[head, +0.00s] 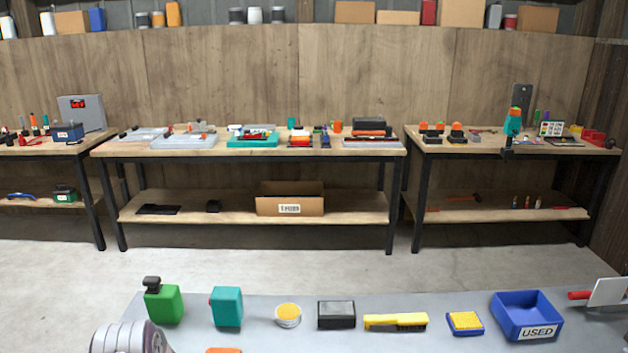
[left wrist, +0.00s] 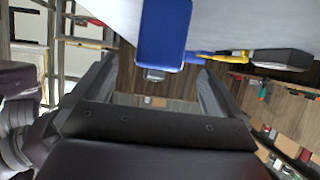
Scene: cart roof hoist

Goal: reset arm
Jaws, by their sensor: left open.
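My left gripper (left wrist: 155,70) shows in the left wrist view with its two dark fingers spread wide apart. I see nothing held between them. In the head view only a grey ribbed part of my own arm shows at the bottom left, and neither gripper is visible there. My right gripper is in no view.
A grey table in front holds a green bottle (head: 163,305), a teal container (head: 226,307), a yellow-topped tub (head: 288,314), a black box (head: 336,314), a yellow brush (head: 396,321) and a blue bin marked USED (head: 507,325). Cluttered workbenches (head: 250,149) stand beyond open floor.

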